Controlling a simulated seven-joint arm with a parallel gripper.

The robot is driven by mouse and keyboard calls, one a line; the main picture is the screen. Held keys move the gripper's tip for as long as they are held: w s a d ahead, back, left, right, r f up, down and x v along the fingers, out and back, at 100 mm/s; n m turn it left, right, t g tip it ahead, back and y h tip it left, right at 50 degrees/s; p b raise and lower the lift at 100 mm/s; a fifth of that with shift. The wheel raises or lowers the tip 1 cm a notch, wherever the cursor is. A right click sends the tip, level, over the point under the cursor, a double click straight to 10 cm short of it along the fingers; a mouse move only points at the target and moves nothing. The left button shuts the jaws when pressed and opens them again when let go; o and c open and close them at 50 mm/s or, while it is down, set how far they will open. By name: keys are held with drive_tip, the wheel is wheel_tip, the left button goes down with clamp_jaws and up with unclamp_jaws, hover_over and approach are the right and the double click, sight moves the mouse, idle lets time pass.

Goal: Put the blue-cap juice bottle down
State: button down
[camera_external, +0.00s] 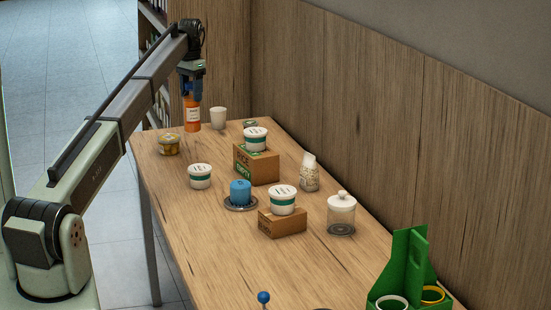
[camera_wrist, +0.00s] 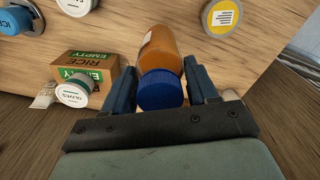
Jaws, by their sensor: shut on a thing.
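The blue-cap juice bottle (camera_external: 192,115) is orange with a white label and hangs upright below my gripper (camera_external: 191,92) at the far end of the table. In the wrist view the bottle's orange body (camera_wrist: 158,45) and blue cap (camera_wrist: 161,90) lie between the two blue fingers of my gripper (camera_wrist: 161,88). The gripper is shut on the bottle at its cap end. Whether the bottle's base touches the table (camera_external: 175,190) cannot be told.
A white cup (camera_external: 218,118) stands just right of the bottle, and a yellow-lidded tub (camera_external: 168,144) stands left and nearer. A cardboard rice box (camera_external: 256,166) bears a white tub (camera_external: 256,138). Bare wood lies between the bottle and the box.

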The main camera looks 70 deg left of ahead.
sight(192, 122)
drive_tip(key=shift+f, duration=5.4)
drive_tip(key=shift+c, duration=1.5)
unclamp_jaws()
wheel_tip(192, 122, up, 12)
drive_tip(key=shift+r, duration=0.15)
